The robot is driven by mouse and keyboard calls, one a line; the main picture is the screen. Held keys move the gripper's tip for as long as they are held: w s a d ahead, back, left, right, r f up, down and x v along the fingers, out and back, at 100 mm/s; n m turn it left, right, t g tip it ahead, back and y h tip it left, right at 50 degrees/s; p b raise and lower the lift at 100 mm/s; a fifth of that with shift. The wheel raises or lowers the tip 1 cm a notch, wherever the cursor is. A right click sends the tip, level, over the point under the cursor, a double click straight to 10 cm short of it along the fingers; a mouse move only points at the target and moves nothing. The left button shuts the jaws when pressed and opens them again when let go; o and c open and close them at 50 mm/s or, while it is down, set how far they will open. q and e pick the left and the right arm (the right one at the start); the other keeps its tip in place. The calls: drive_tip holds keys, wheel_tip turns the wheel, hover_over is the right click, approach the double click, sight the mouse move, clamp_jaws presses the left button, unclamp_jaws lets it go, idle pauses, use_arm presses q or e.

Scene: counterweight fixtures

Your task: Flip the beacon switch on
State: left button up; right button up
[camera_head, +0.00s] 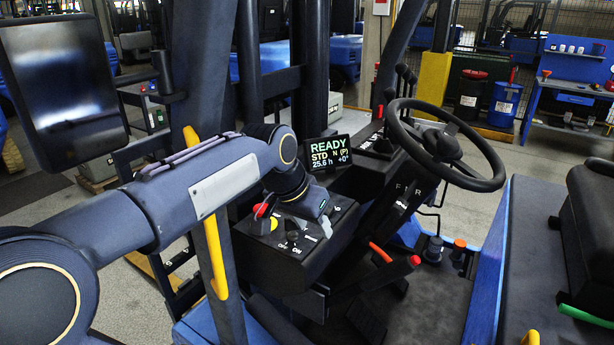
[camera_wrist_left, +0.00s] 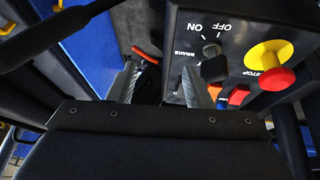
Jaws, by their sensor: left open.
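The control panel (camera_head: 290,240) stands left of the steering column and also fills the upper right of the left wrist view (camera_wrist_left: 228,52). There it carries a black knob (camera_wrist_left: 212,66) marked ON and OFF, a red stop button on a yellow base (camera_wrist_left: 270,60), and red rocker switches (camera_wrist_left: 238,95). No beacon label is readable, so I cannot tell which control is the beacon switch. My left gripper (camera_head: 320,218) is over the panel's right part; in the wrist view its fingers (camera_wrist_left: 160,78) are apart and empty. One finger partly hides the rocker area. My right gripper is not in view.
A display reading READY (camera_head: 330,152) stands just behind the panel. The steering wheel (camera_head: 440,145) is to the right. A yellow grab bar (camera_head: 214,255) rises on the left. A red-tipped lever (camera_head: 413,261) lies low at the front right of the panel.

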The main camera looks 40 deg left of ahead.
use_arm(q)
drive_tip(key=w+a+r+y, duration=0.1)
drive_tip(key=w+a+r, duration=0.1)
drive_tip(key=w+a, duration=0.8)
drive_tip(key=shift+g, duration=0.3)
drive_tip(key=shift+s+a+p+x, duration=0.1)
drive_tip(key=shift+s+a+x, duration=0.1)
drive_tip(key=shift+x, duration=1)
drive_tip(key=shift+s+a+p+x, duration=0.15)
drive_tip(key=shift+a+x, duration=0.1)
drive_tip(key=shift+x, duration=0.95)
drive_tip(key=shift+s+a+p+x, duration=0.1)
drive_tip(key=shift+a+x, duration=0.1)
drive_tip(key=shift+x, duration=1)
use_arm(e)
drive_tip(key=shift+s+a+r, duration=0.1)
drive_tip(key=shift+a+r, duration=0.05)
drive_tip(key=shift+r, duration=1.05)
use_arm(q)
drive_tip(key=shift+f, duration=0.15)
drive_tip(key=shift+c, duration=0.2)
